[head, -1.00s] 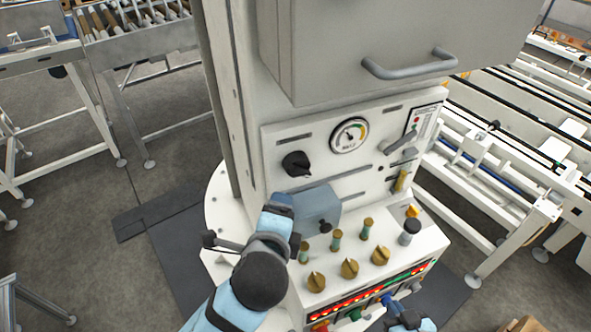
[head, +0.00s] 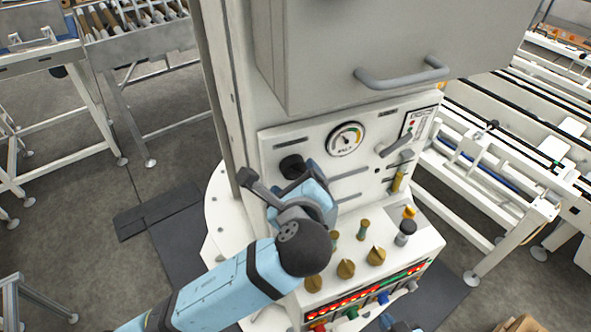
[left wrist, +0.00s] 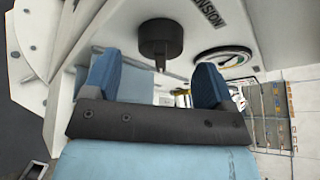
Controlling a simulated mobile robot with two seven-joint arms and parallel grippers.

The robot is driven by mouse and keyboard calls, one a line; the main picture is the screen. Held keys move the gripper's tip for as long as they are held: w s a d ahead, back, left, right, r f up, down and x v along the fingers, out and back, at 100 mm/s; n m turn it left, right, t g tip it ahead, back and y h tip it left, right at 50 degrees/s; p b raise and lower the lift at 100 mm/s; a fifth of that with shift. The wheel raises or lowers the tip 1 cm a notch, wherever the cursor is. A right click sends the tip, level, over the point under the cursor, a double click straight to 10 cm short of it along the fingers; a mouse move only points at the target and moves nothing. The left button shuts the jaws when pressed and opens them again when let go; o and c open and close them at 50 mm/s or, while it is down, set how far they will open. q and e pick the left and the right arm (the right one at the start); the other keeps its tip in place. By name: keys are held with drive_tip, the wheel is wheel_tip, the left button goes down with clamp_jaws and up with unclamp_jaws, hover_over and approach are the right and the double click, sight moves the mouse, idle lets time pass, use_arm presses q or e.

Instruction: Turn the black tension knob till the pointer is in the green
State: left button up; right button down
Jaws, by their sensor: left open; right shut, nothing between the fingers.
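The black tension knob (head: 290,165) sits on the white panel, left of the round gauge (head: 345,139). The gauge has a coloured arc, but its pointer is too small to read surely. My left gripper (head: 298,180) is at the knob's lower right in the head view, its fingertips partly hidden. In the left wrist view the knob (left wrist: 160,40) stands ahead, between the lines of the two open blue fingers (left wrist: 157,82); I see no contact. The gauge (left wrist: 222,54) is partly visible there. A sliver of my right gripper (head: 388,322) shows at the bottom edge, shut.
A grey cabinet with a handle (head: 402,74) overhangs the panel. A grey lever (head: 396,146) is right of the gauge. Brass knobs (head: 346,268) and a dark-capped button (head: 405,232) stand on the ledge below. Conveyors (head: 500,140) lie to the right.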

sight(295, 177)
use_arm(q)
drive_tip(key=shift+x, duration=1.1)
drive_tip(key=shift+w+f, duration=0.1)
drive_tip(key=shift+w, duration=0.3)
use_arm(e)
drive_tip(key=shift+a+f, duration=0.1)
use_arm(q)
drive_tip(key=shift+c, duration=0.2)
use_arm(e)
drive_tip(key=shift+f, duration=0.1)
use_arm(q)
drive_tip(key=c, duration=0.9)
drive_tip(key=shift+m, duration=0.3)
use_arm(e)
drive_tip(key=shift+r, duration=0.25)
use_arm(q)
drive_tip(key=m+g+y, duration=0.1)
drive_tip(key=m+y, duration=0.1)
drive_tip(key=shift+d+m+g, duration=0.1)
drive_tip(key=shift+m+g, duration=0.2)
drive_tip(key=shift+m, duration=0.1)
use_arm(e)
drive_tip(key=shift+s+f, duration=0.1)
drive_tip(key=shift+f, duration=0.15)
use_arm(q)
drive_tip(key=shift+m, duration=0.3)
use_arm(e)
drive_tip(key=shift+r, duration=0.1)
